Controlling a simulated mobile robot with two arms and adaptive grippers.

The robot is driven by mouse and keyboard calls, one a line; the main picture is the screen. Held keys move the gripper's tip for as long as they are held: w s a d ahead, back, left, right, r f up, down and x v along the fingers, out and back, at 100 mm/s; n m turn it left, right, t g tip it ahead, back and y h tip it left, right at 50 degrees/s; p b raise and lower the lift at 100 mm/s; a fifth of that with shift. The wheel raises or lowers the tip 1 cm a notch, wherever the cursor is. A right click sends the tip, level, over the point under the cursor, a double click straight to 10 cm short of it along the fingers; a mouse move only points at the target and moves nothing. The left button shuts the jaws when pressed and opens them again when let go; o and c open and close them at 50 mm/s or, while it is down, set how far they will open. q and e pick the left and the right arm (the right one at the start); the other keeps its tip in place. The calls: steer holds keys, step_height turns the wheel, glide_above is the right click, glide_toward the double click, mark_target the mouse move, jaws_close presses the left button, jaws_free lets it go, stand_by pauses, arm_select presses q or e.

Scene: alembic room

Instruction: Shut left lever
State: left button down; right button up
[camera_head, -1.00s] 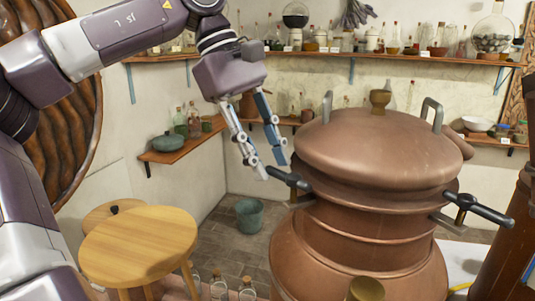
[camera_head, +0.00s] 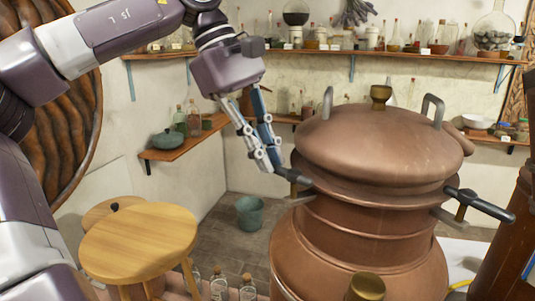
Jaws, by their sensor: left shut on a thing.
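A large copper still (camera_head: 385,215) with a domed lid (camera_head: 385,148) stands at the right of the head view. The left lever (camera_head: 295,178), a dark bar, sticks out from the left side of its rim. My left gripper (camera_head: 270,165) comes down from above and is shut on the outer end of this lever. The right lever (camera_head: 485,206), also dark, sticks out from the right side of the rim, pointing right and slightly down. My right gripper is not in view.
A round wooden stool (camera_head: 138,243) stands at the lower left, with glass bottles (camera_head: 219,284) beside it. A teal bucket (camera_head: 250,213) is on the floor behind. Wall shelves (camera_head: 390,56) with jars run along the back. The lid carries two upright handles (camera_head: 432,110).

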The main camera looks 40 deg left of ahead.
arm_select(q)
steer(key=s+d+n+t+y+b, duration=0.2)
steer(key=s+d+n+y+b, duration=0.2)
steer(key=n, duration=1)
steer(key=shift+s+d+t+y+b, duration=0.2)
steer(key=shift+t+y+b, duration=0.3)
steer(key=shift+b, duration=0.8)
steer(key=shift+n, duration=0.3)
steer(key=c, duration=2)
jaws_free()
steer(key=shift+o, duration=0.2)
steer(key=shift+s+r, duration=0.1)
steer(key=v, duration=1.1)
steer(key=shift+d+r, duration=0.15)
steer(key=shift+r, duration=0.3)
